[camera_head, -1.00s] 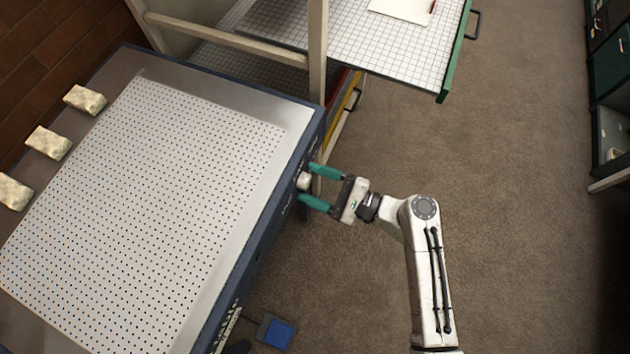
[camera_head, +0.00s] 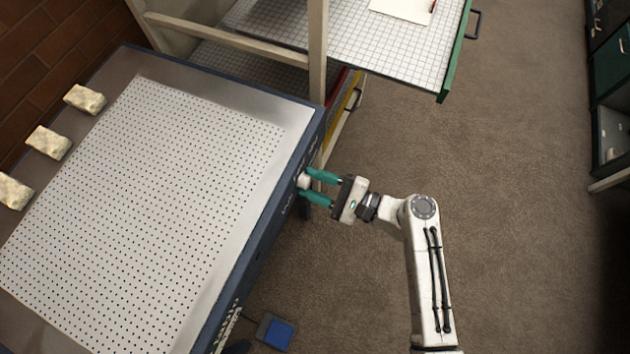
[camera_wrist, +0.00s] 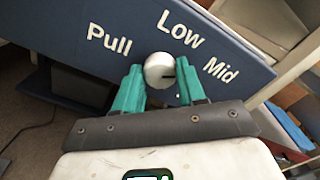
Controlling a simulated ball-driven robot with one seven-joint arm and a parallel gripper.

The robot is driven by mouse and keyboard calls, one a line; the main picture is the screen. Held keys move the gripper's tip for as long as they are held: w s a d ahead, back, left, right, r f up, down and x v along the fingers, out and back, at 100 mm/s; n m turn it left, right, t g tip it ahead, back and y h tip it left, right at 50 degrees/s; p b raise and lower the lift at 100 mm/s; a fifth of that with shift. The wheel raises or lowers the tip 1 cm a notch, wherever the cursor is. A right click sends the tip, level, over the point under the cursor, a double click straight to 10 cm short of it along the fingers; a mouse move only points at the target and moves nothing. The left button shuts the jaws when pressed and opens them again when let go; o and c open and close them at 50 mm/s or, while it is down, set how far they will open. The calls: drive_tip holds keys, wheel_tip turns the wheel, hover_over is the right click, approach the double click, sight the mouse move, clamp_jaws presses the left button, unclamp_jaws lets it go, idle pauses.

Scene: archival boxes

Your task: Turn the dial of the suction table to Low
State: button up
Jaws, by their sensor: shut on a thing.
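The suction table (camera_head: 262,100) has a perforated white top and a dark blue front panel. The fingers hide parts of the knob's sides.
Several pale stone-like blocks (camera_head: 48,142) lie along the table's far left edge. A wooden post (camera_head: 317,55) and a gridded surface with a green edge (camera_head: 455,60) stand behind. A blue pedal (camera_head: 276,332) is on the floor. The carpet at right is clear.

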drive_tip(key=shift+f, duration=0.1)
drive_tip(key=n+b, duration=0.2)
drive_tip(key=n, duration=0.1)
drive_tip(key=shift+f+n, duration=0.15)
drive_tip(key=shift+n, duration=0.25)
drive_tip(key=n+b, duration=0.2)
drive_tip(key=shift+n, duration=0.4)
drive_tip(key=n+b, duration=0.4)
drive_tip(key=n, duration=0.1)
drive_tip(key=o, duration=1.1)
drive_tip(key=shift+d, duration=0.1)
drive_tip(key=v, duration=1)
drive_tip(key=shift+s+d, duration=0.2)
drive_tip(key=shift+d, duration=0.1)
